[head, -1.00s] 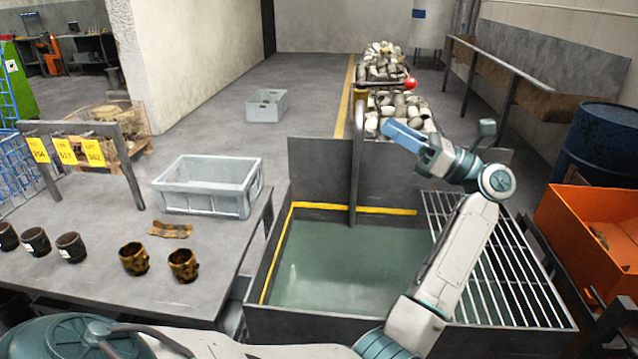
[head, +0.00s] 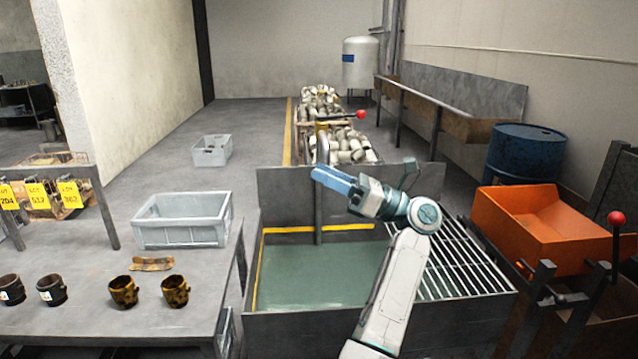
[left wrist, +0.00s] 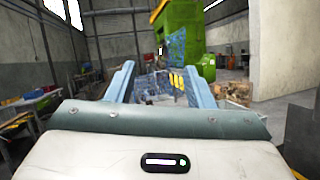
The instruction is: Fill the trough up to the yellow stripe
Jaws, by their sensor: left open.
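The trough (head: 330,325) is a dark steel tank in the middle of the head view, holding green-grey water (head: 310,275). A yellow stripe (head: 345,227) runs along its inner back and left walls, and the water surface lies a little below it. An upright pipe (head: 319,205) stands at the trough's back panel. Near its top is a lever with a red ball knob (head: 361,114). My left gripper (head: 325,178) is open and empty above the trough, its blue fingers crossing in front of the pipe; contact cannot be told. Its open fingers also show in the left wrist view (left wrist: 158,78). My right gripper is out of view.
A grating (head: 460,265) covers the trough's right side. Left is a table (head: 90,320) with a grey crate (head: 182,225) and several cups. Behind stand bins of metal parts (head: 345,147). An orange tray (head: 535,225), another red-knobbed lever (head: 616,218) and a blue drum (head: 525,150) are right.

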